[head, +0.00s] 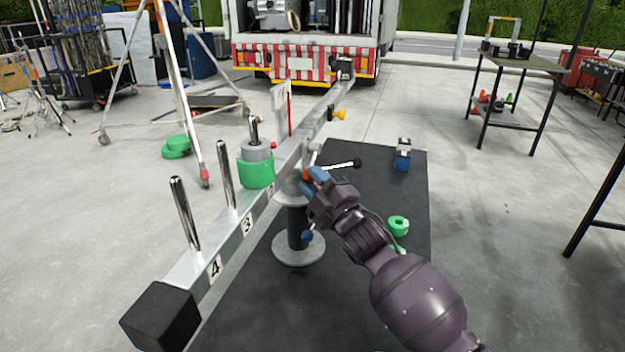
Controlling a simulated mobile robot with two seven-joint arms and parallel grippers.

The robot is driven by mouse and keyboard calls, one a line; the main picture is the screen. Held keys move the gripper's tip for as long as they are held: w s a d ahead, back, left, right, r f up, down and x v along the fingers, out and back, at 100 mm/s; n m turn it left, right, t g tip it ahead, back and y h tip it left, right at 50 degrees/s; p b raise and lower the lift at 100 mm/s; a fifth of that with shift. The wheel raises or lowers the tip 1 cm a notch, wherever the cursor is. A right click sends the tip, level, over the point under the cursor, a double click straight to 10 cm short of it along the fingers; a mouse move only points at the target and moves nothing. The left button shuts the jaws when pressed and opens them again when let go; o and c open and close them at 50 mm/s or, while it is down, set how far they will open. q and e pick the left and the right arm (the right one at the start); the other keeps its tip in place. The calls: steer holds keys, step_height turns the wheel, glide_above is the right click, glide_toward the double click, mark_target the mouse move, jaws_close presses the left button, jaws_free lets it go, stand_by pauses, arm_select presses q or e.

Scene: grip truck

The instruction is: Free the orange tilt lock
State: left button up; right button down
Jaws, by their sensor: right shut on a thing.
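The orange tilt lock (306,174) shows as a small orange patch beside the central pivot of a long metal beam (189,268). My right gripper (312,180), with blue fingertips, is shut on the tilt lock; the fingers hide most of it. The beam rests on a round-based pedestal (297,230) and slants from the near left to the far right. A black-knobbed lever (340,165) sticks out just behind the gripper. My left gripper is not in view.
A green weight (256,172) with grey weights sits on a beam peg; bare pegs (185,213) stand nearer. A black block (160,319) caps the near end. A green ring (398,226) and blue-and-grey weight (402,155) lie on the black mat (375,185).

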steer(key=shift+w+d+f+n+y+b, duration=0.1)
steer(key=shift+w+f+n+y+b, duration=0.15)
steer(key=shift+f+n+y+b, duration=0.35)
steer(key=shift+r, duration=0.15)
steer(key=c, duration=0.9)
jaws_free()
steer(key=shift+o, duration=0.2)
steer(key=shift+p, duration=0.3)
steer(key=p+v, duration=0.1)
steer(key=v, duration=0.9)
steer(key=shift+s+d, duration=0.15)
steer(key=shift+s, duration=0.2)
steer(key=shift+c, duration=0.3)
